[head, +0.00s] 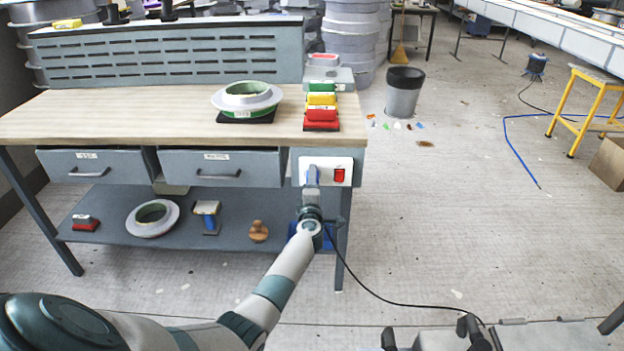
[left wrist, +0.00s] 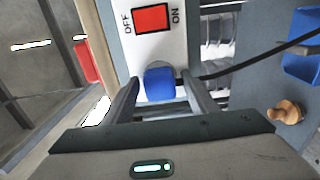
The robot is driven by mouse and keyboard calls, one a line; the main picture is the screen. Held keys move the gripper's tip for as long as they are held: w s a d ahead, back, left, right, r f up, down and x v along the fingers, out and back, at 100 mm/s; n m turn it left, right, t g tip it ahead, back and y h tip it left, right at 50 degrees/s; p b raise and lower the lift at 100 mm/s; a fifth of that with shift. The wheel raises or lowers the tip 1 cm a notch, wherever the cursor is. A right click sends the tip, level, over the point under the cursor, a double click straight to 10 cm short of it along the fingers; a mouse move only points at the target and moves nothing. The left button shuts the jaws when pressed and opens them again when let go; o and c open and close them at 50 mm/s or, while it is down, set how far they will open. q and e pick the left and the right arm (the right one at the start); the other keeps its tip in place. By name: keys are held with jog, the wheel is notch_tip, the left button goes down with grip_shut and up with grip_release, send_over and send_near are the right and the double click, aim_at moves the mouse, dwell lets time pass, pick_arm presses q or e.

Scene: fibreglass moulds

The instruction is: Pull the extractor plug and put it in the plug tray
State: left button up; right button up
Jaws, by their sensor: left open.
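The blue extractor plug (left wrist: 159,84) sits at the white switch panel (head: 325,171) on the bench's front, beside the red OFF/ON switch (left wrist: 151,18). A black cable (left wrist: 255,62) runs from beside it. My left gripper (left wrist: 165,98) is open, its fingers on either side of the plug; contact is unclear. In the head view it is at the panel (head: 312,190). A blue tray (left wrist: 303,45), likely the plug tray, is on the lower shelf, partly hidden behind my left arm in the head view (head: 327,236). My right gripper (head: 432,336) shows at the bottom edge, its jaw opening unclear.
The workbench top (head: 170,105) holds a ringed mould (head: 247,97) and coloured blocks (head: 321,100). The lower shelf (head: 110,230) carries another ring (head: 152,218), a brush and a wooden knob (head: 258,231). The cable trails across the floor.

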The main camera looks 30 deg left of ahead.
pick_arm(q)
grip_shut()
jog(key=shift+s+d, duration=0.1)
jog(key=shift+s, duration=0.05)
jog(key=shift+p+v, duration=1.95)
jog(key=shift+v, duration=0.8)
